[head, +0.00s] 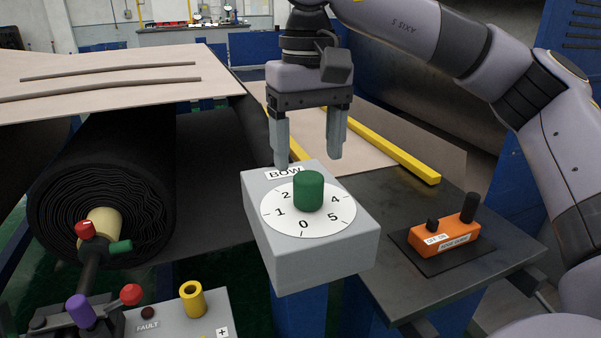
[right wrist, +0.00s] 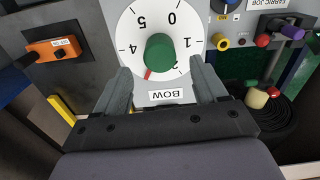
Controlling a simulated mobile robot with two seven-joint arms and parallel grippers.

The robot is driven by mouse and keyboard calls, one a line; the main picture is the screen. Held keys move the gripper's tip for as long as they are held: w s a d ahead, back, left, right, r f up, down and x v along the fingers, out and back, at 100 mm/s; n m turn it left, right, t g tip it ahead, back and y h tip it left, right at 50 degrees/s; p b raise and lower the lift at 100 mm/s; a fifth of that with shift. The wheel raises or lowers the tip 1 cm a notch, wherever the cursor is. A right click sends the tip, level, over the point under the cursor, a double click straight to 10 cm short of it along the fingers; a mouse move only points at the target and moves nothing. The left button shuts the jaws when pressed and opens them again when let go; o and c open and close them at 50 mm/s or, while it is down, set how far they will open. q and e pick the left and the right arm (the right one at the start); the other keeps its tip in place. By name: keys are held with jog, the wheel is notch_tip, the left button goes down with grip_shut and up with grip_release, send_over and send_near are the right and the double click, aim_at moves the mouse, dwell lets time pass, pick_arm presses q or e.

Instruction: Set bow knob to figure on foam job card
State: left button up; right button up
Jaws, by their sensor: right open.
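The bow knob (head: 308,190) is a green cylinder on a white dial (head: 279,226) atop a grey box labelled BOW (head: 310,262). The dial shows 0, 1, 2, 4 and 5 in the head view. In the right wrist view a red mark beside the knob (right wrist: 160,52) points between 2 and 4; the figure there is not readable. My right gripper (head: 309,158) is open, pointing down, behind and above the knob. In the right wrist view its fingers stand apart, either side of the knob's near side. I cannot see the foam job card. My left gripper is not in view.
An orange control box (head: 446,238) sits on the dark table at right. A grey panel (head: 190,325) with a yellow knob and coloured lever ends are at lower left, beside a black roll (head: 105,180). A white label (right wrist: 275,4), apparently reading FABRIC JOB, is cut by the wrist view's edge.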

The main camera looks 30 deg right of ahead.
aim_at(309, 177)
jog(key=shift+s+f, duration=0.1)
jog(key=shift+f, duration=2.65)
jog(key=c, duration=1)
